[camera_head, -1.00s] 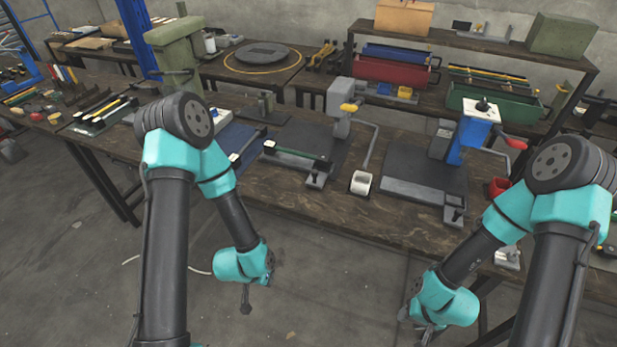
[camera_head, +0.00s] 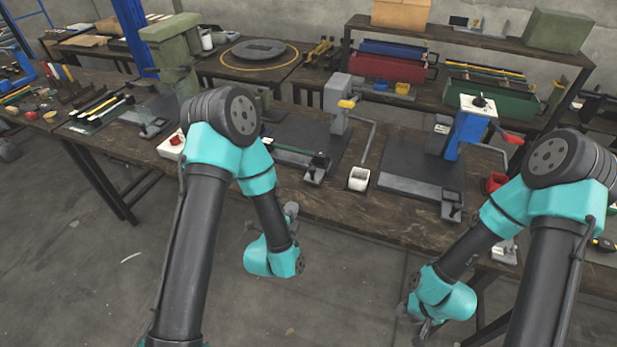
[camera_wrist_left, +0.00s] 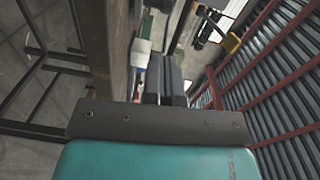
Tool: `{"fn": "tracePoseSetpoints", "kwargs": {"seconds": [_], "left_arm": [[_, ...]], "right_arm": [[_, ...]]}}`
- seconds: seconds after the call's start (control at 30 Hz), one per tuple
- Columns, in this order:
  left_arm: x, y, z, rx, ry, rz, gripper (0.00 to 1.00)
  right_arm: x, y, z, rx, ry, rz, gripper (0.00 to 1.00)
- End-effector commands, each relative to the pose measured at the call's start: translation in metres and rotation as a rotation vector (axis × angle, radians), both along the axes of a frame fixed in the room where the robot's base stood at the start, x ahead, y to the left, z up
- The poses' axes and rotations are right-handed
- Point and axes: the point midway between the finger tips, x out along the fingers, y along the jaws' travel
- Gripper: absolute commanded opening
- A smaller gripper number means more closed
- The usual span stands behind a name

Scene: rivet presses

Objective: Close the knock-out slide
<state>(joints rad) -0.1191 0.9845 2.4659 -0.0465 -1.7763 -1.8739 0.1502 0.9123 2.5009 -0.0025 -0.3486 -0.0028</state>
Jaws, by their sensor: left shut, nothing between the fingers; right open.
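Two rivet presses stand on the bench: a grey press (camera_head: 337,98) with a yellow handle and a blue press (camera_head: 467,130) with a red handle. A slide-like rail (camera_head: 290,150) with a green strip and a dark end block runs along the grey press's front edge. A grey rail (camera_head: 405,187) with an end block (camera_head: 451,205) lies along the blue press's front. I cannot tell which is the knock-out slide. My left gripper (camera_wrist_left: 165,78) is shut and empty, near the bench's front edge, touching neither rail. My right gripper (camera_head: 425,330) is open, low in front of the bench.
A green press (camera_head: 172,50) stands at the left. Shelves with bins (camera_head: 390,75) are behind. The floor before the bench is clear.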

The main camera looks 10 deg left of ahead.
Motion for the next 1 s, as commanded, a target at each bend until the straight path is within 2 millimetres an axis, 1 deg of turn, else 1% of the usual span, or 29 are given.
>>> {"fn": "tracePoseSetpoints", "kwargs": {"seconds": [0.03, 0.13, 0.43, 0.57, 0.67, 0.77, 1.0], "left_arm": [[0.000, -0.001, 0.004, 0.024, -0.028, 0.001, 0.00], [0.001, -0.002, 0.008, 0.049, -0.053, 0.004, 0.00], [0.001, -0.002, 0.008, 0.049, -0.052, 0.005, 0.00], [0.006, -0.003, 0.007, 0.049, -0.052, 0.005, 0.00], [0.014, -0.004, 0.008, 0.048, -0.054, 0.005, 0.00], [0.026, -0.007, 0.008, 0.048, -0.054, 0.005, 0.00], [0.065, -0.014, 0.008, 0.048, -0.054, 0.005, 0.00]], "right_arm": [[0.000, 0.000, 0.000, 0.000, 0.000, 0.000, 0.43], [0.000, 0.000, 0.000, 0.000, 0.000, 0.000, 0.43], [0.000, 0.000, 0.000, 0.000, 0.000, 0.000, 0.43], [0.000, 0.000, 0.000, 0.000, 0.000, 0.000, 0.43], [0.000, 0.000, 0.000, 0.000, 0.000, 0.000, 0.43], [0.000, 0.000, 0.000, 0.000, 0.000, 0.000, 0.43], [0.000, 0.000, 0.000, 0.000, 0.000, 0.000, 0.43]]}}
